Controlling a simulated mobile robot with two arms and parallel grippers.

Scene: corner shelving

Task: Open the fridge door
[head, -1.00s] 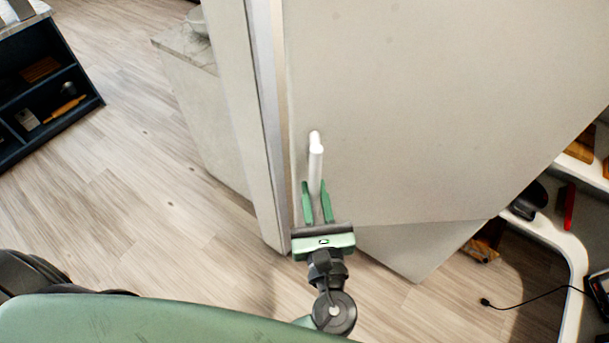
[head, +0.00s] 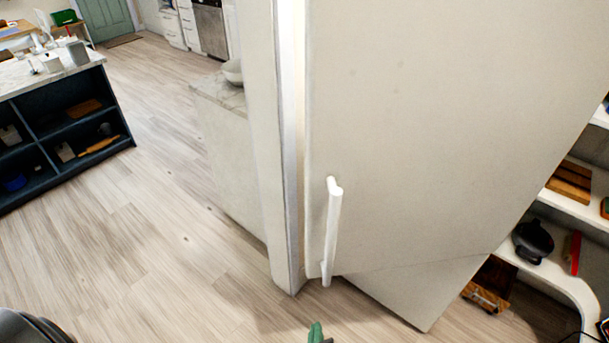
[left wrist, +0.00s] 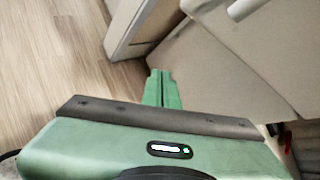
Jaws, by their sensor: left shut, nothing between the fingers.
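The fridge door (head: 430,120) is a large pale panel filling the middle and right of the head view. Its white bar handle (head: 333,230) stands near the door's left edge. A bright narrow strip (head: 298,110) shows between that edge and the fridge side (head: 265,150); the door looks slightly ajar. My left gripper (head: 317,330) shows only by its green fingertips at the bottom edge, below and apart from the handle. In the left wrist view its fingers (left wrist: 161,77) are together and empty, and the handle (left wrist: 243,9) is at the top. My right gripper is not in view.
Free wooden floor (head: 130,240) lies to the left. A dark shelf island (head: 65,125) stands at the upper left, and a pale cabinet with a stone top (head: 228,160) is behind the fridge. White curved shelving (head: 560,278) with a black pan (head: 533,242) is at the right.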

